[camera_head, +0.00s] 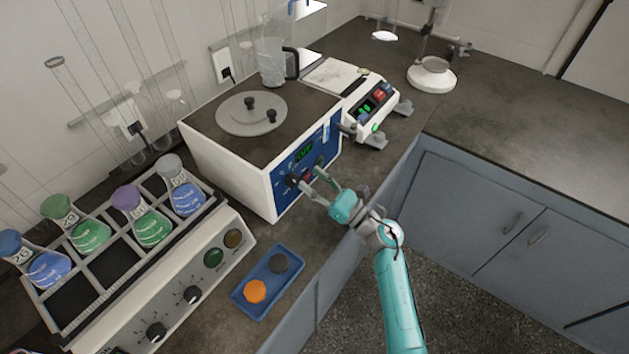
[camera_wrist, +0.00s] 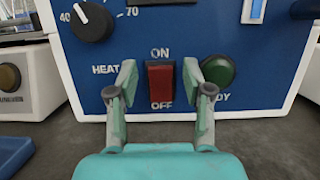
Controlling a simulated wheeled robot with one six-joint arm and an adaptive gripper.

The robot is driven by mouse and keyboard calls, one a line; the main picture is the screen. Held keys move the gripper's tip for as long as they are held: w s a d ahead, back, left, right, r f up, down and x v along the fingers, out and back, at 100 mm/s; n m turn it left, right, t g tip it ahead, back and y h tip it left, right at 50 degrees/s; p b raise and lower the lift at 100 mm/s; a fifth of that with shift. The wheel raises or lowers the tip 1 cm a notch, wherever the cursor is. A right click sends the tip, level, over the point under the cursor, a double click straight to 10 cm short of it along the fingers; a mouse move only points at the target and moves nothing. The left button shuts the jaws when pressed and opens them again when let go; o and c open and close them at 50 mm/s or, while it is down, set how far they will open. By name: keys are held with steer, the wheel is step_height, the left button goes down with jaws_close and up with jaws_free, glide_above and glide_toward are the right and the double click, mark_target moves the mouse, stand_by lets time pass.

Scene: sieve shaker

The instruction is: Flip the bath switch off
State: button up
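The bath (camera_head: 226,163) is a white box with a dark top, a round grey lid (camera_head: 240,122) and a blue front panel with a green-lit display. In the wrist view, its red rocker switch (camera_wrist: 160,92) sits on the blue panel (camera_wrist: 125,45), with ON printed above and OFF below. I cannot tell which way the rocker is tipped. My gripper (camera_wrist: 160,76) is open, with one finger on each side of the switch in the picture; contact is not clear. In the head view my gripper (camera_head: 311,177) is at the bath's front panel.
A black knob (camera_wrist: 92,22) is up left of the switch, and a green round button or lamp (camera_wrist: 218,70) is to its right. A blue tray (camera_head: 245,306) lies in front, beside a flask shaker (camera_head: 225,220). Another instrument (camera_head: 358,97) stands right of the bath.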

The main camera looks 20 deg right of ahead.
steer(key=s+d, duration=0.7)
steer(key=s, duration=0.3)
steer(key=shift+s+d+f, duration=0.2)
steer(key=shift+s+d, duration=0.1)
steer(key=shift+d, duration=0.1)
steer(key=shift+s+a, duration=0.1)
stand_by(0.3)
steer(key=s+a+n+g+h, duration=0.1)
steer(key=s+n+h, duration=0.5)
steer(key=s+n, duration=0.8)
steer(key=s+a+n+g+h, duration=0.1)
steer(key=s+a+n+h, duration=0.3)
steer(key=s+n, duration=1)
steer(key=s+h, duration=0.2)
steer(key=s, duration=0.6)
steer(key=shift+s+a+r+n+g+h, duration=0.2)
steer(key=shift+s+r+n+g+h, duration=0.1)
steer(key=shift+s+n, duration=0.1)
